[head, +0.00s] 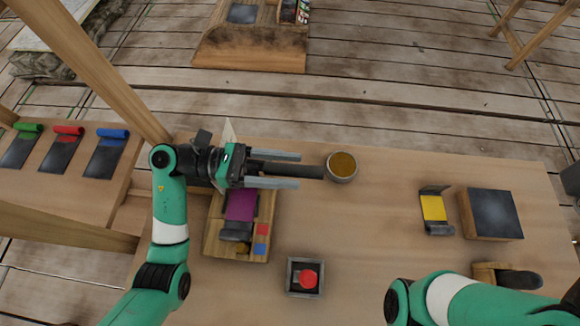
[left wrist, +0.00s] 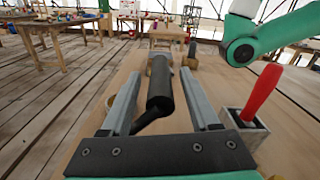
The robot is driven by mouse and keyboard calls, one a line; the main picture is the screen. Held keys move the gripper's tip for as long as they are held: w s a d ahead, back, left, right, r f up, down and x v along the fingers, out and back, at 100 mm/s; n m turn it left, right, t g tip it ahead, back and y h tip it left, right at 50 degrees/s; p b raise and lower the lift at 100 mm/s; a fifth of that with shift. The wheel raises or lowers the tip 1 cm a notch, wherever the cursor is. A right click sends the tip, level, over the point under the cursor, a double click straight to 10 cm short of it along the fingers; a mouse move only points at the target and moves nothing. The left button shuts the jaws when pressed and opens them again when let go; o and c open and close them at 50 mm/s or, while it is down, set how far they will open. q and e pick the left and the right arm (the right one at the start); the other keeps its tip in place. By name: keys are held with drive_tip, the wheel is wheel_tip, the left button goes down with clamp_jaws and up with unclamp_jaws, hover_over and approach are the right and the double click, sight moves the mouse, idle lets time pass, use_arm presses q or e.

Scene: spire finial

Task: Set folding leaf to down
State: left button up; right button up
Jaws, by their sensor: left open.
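My left gripper (head: 298,170) is open and level above the table, pointing right. A dark cylinder (head: 310,172) lies between its two fingers, with a gap on each side; in the left wrist view this black cylinder (left wrist: 160,85) has a bent rod at its near end. I cannot tell what the rod joins. A wooden stand (head: 214,240) with a purple pad (head: 241,204) is partly under my left gripper. My right gripper is out of view.
A round bowl (head: 342,166) is just beyond the fingertips. A grey box (head: 292,290) with an upright red lever (head: 308,279) is nearer the front. A yellow bracket piece (head: 433,207) and a dark-topped block (head: 492,214) are at right. The table middle (head: 370,230) is clear.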

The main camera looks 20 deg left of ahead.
use_arm(q)
drive_tip(key=shift+d, duration=0.45)
drive_tip(key=shift+w, duration=0.1)
clamp_jaws()
idle(1.0)
